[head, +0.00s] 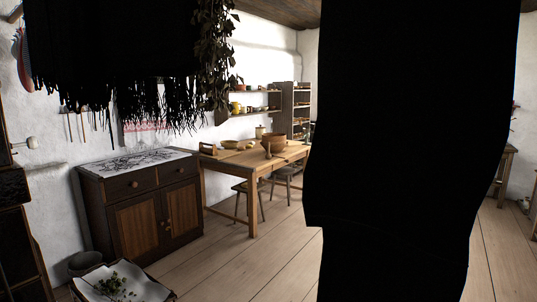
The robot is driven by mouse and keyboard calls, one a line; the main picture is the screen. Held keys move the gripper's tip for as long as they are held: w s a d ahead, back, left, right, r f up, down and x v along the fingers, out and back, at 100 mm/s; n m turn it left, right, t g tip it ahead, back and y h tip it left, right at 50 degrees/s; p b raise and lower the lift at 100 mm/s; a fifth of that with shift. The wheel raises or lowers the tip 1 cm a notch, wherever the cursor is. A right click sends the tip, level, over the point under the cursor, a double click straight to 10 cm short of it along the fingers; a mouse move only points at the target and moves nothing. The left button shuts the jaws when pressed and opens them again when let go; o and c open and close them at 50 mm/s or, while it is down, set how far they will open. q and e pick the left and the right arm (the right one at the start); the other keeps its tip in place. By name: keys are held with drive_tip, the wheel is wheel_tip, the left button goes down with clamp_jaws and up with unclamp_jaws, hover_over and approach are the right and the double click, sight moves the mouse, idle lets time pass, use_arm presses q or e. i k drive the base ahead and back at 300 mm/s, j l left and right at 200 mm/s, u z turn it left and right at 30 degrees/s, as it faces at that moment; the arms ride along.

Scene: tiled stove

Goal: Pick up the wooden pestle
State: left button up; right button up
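I cannot make out the wooden pestle for certain in the head view. On the far wooden table (250,160) stand wooden vessels, among them a brown bowl (274,138); they are too small to tell whether a pestle is among them. Neither of my grippers can be made out. A large black shape (410,150) fills much of the right half and hides what is behind it.
A dark cabinet (140,215) with a patterned white cloth stands left of the table. A tray with greenery on white paper (120,284) is at bottom left. Dark hanging strands (120,60) cover the upper left. Stools (250,188) stand by the table. Plank floor (260,262) in front is clear.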

sight(267, 156)
drive_tip(key=z, duration=0.2)
drive_tip(key=i+l+z, duration=0.25)
drive_tip(key=l, duration=0.25)
drive_tip(key=i+l+z, duration=0.25)
drive_tip(key=l, duration=0.25)
drive_tip(key=i+l+z, duration=0.25)
drive_tip(key=l, duration=0.2)
drive_tip(key=i+l+z, duration=0.25)
drive_tip(key=l, duration=0.15)
drive_tip(key=i+l+u, duration=0.2)
drive_tip(key=i, duration=0.3)
drive_tip(key=i+l+u, duration=0.2)
drive_tip(key=i, duration=0.25)
drive_tip(key=i+j+u, duration=0.3)
drive_tip(key=i+u, duration=0.15)
drive_tip(key=i, duration=0.3)
drive_tip(key=i+u, duration=0.45)
drive_tip(key=i, duration=0.3)
drive_tip(key=i+l+u, duration=0.2)
drive_tip(key=i+u, duration=0.25)
drive_tip(key=i, duration=0.3)
drive_tip(key=i+u, duration=0.3)
drive_tip(key=i, duration=1.8)
